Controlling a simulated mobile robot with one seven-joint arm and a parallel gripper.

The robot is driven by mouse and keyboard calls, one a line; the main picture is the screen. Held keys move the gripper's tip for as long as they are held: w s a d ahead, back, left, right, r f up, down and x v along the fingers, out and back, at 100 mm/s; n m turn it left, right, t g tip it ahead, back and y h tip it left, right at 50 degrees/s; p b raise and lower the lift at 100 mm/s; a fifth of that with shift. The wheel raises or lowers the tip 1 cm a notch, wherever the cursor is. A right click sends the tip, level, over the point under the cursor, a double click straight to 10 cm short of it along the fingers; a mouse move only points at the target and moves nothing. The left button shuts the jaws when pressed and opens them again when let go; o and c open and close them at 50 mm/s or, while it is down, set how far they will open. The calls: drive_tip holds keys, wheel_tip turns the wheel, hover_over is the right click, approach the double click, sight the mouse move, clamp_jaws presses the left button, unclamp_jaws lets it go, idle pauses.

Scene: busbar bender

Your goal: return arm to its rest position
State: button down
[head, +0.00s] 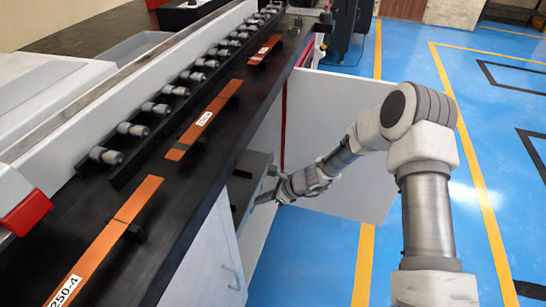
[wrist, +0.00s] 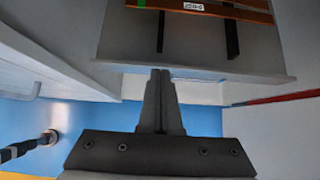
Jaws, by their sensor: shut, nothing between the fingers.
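My gripper (head: 262,198) is low beside the bench in the head view, at the end of my bent arm. In the wrist view my gripper (wrist: 160,73) has its two fingers together with nothing between them. The fingertips appear close to the near edge of an open grey drawer (wrist: 200,72); whether they touch it I cannot tell. In that drawer, copper bars (wrist: 240,12) with a white label lie across dark supports. The drawer (head: 255,165) also shows in the head view, partly hidden by the bench.
The black bench top (head: 150,215) holds labelled copper bars (head: 205,120) and a row of grey cylinders (head: 178,90). A white panel (head: 330,120) stands behind my arm. A cabinet handle (head: 232,277) is below the bench edge. Blue floor at right is open.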

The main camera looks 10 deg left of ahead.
drive_tip(key=s+d+r+n+h, duration=0.1)
drive_tip(key=d+r+n, duration=0.3)
drive_tip(key=r, duration=0.4)
drive_tip(key=s+d+r+n+t+h, duration=0.1)
drive_tip(key=s+d+r+n, duration=0.2)
drive_tip(key=r, duration=0.5)
drive_tip(key=d+r+n+h, duration=0.1)
drive_tip(key=d+r+n, duration=0.35)
drive_tip(key=r, duration=0.35)
drive_tip(key=s+d+r+n+t+h, duration=0.2)
drive_tip(key=s+d+r+n+h, duration=0.15)
drive_tip(key=s+d+r, duration=0.5)
drive_tip(key=s+d+r+n+t+h, duration=0.2)
drive_tip(key=s+d+r+n, duration=0.25)
drive_tip(key=s+d, duration=0.65)
wheel_tip(320, 180, up, 17)
drive_tip(key=p, duration=1.6)
drive_tip(key=shift+s+f+p, duration=0.15)
drive_tip(key=shift+s+p, duration=0.05)
drive_tip(key=shift+p, duration=0.15)
drive_tip(key=shift+m+h, duration=0.25)
